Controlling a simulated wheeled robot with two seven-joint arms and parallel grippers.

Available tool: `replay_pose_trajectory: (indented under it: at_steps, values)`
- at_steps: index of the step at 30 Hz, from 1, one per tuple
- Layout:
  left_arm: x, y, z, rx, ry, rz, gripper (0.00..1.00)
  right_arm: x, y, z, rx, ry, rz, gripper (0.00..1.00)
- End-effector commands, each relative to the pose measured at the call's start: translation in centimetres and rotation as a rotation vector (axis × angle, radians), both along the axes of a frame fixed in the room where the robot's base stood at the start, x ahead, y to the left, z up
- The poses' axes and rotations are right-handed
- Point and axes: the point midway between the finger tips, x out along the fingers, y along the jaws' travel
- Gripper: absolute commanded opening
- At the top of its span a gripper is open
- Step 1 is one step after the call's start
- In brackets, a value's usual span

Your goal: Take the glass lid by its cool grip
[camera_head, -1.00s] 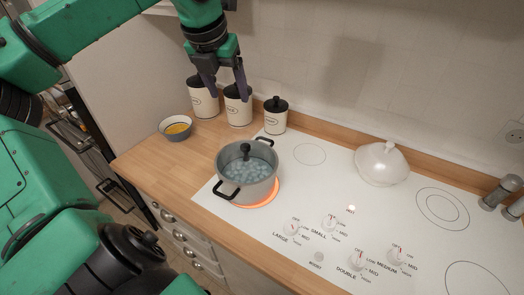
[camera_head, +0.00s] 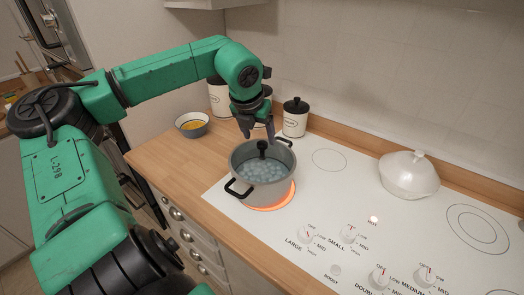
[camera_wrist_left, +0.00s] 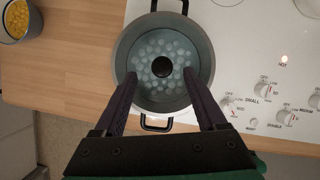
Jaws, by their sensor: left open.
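The glass lid (camera_head: 272,169) sits on a grey pot (camera_head: 262,187) over a glowing red-orange burner. Its black knob grip (camera_head: 262,147) stands up at the centre, and pale bubbles show through the glass. My left gripper (camera_head: 257,133) is above the pot, open and empty, with its fingers pointing down. In the left wrist view the lid (camera_wrist_left: 162,90) lies ahead of the fingers, and the knob (camera_wrist_left: 162,67) shows between and beyond the open fingertips (camera_wrist_left: 160,77). I cannot see contact with the knob. My right gripper is in neither current view.
A bowl with yellow contents (camera_head: 192,124) stands on the wooden counter left of the pot. Dark-lidded canisters (camera_head: 295,118) stand behind, near the gripper. A white covered dish (camera_head: 409,175) sits on the right of the white cooktop (camera_head: 335,205), whose middle is clear.

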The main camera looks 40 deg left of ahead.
Motion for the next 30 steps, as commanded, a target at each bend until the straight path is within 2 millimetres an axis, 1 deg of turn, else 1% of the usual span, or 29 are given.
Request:
replay_pose_trajectory:
  at_steps: [1,3,5,7,10,17,18,19,20,21,23,24,30]
  values:
    - [0.2,0.0,-0.3,-0.003,0.005,-0.001,0.74,0.0,0.0,0.8,0.0,0.001,0.0,0.5]
    - [0.6,0.1,-1.3,-0.003,0.008,-0.001,0.74,-0.1,0.0,1.9,0.0,0.002,0.0,0.5]
    - [1.0,0.2,-2.1,-0.002,0.009,0.001,0.74,-0.2,0.0,2.5,-0.001,0.003,0.0,0.5]
    - [1.4,0.4,-3.5,0.0,0.008,0.001,0.74,-0.2,-0.1,2.5,-0.001,0.004,0.0,0.5]
    - [1.8,0.5,-4.4,0.001,0.005,0.0,0.74,-0.3,-0.1,2.7,-0.002,0.005,0.0,0.5]
    - [1.9,0.6,-4.7,0.0,0.0,0.0,0.74,-0.3,-0.1,2.6,-0.002,0.006,0.0,0.5]
    - [1.9,0.6,-4.7,0.0,0.0,0.0,0.66,-0.3,-0.1,2.6,-0.002,0.006,0.0,0.5]
    - [1.9,0.6,-4.7,0.0,0.0,0.0,0.55,-0.3,-0.1,2.6,-0.002,0.006,0.0,0.5]
    - [1.9,0.6,-4.7,0.0,0.0,0.0,0.43,-0.3,-0.2,2.6,-0.002,0.007,0.0,0.5]
    - [1.9,0.6,-4.7,0.0,0.0,0.0,0.28,-0.4,-0.2,2.6,-0.002,0.007,0.0,0.5]
    - [1.9,0.6,-4.7,0.0,0.0,0.0,0.05,-0.4,-0.2,2.6,-0.003,0.006,0.0,0.5]
    - [1.9,0.5,-4.7,0.0,0.001,0.0,0.0,-0.4,-0.2,2.6,-0.003,0.006,0.0,0.5]
    - [1.9,0.6,-4.7,0.0,0.001,0.0,0.0,-0.4,-0.2,2.6,-0.004,0.007,0.001,0.5]
